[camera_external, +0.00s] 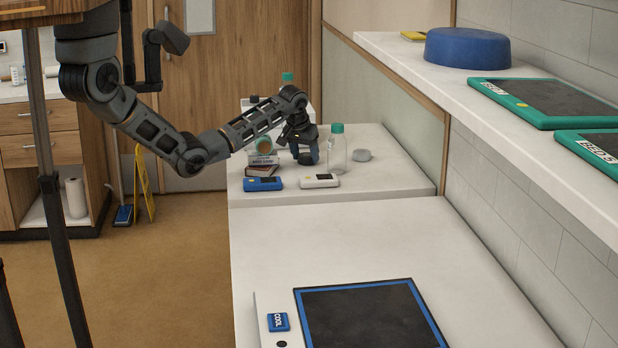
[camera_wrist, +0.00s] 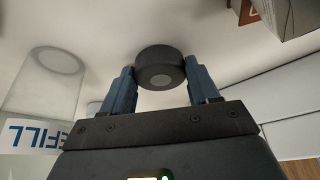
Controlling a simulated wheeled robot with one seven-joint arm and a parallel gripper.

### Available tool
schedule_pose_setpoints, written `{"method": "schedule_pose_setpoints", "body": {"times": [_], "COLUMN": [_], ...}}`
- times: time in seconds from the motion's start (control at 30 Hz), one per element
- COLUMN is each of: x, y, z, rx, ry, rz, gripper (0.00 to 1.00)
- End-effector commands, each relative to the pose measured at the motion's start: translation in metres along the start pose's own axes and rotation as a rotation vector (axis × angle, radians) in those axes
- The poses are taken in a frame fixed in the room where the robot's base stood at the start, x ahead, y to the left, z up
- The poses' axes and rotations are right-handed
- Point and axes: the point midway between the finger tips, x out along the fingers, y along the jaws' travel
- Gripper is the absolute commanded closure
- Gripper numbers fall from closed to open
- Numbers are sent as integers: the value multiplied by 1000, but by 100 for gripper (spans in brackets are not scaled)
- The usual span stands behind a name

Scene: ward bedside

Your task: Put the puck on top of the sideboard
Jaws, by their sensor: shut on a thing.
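The puck is a dark, round disc (camera_wrist: 160,66) with a lighter grey centre, seen in the wrist view. My gripper (camera_wrist: 160,84) is shut on it, with a blue finger at each side. In the external view my gripper (camera_external: 304,155) points down over the farther white top (camera_external: 400,178), among small items. The puck is small and dark there, low between the fingers; I cannot tell whether it touches the top. Which white surface is the sideboard is not marked; a nearer white top (camera_external: 400,235) adjoins the farther one.
A clear bottle with a green cap (camera_external: 337,155) stands close right of my gripper. Stacked boxes (camera_external: 262,165) are to its left. A dark pad (camera_external: 370,318) lies on the nearer top.

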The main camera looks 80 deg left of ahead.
Motion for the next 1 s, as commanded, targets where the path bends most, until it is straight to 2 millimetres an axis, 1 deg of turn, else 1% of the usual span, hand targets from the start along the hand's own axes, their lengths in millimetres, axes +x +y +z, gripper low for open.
{"method": "schedule_pose_setpoints", "body": {"times": [0.23,0.27,0.5,0.53,0.73,0.83,0.97,1.0], "x": [2,2,2,2,2,-2,-16,-23], "y": [0,0,0,0,0,0,1,1], "z": [0,1,1,1,1,-1,-1,-1], "rx": [0,0,0,0,0,-1,0,0], "ry": [1,0,0,0,0,1,2,4], "rz": [1,1,0,0,0,0,2,3], "gripper": [89,39,16,14,14,14,14,14]}}
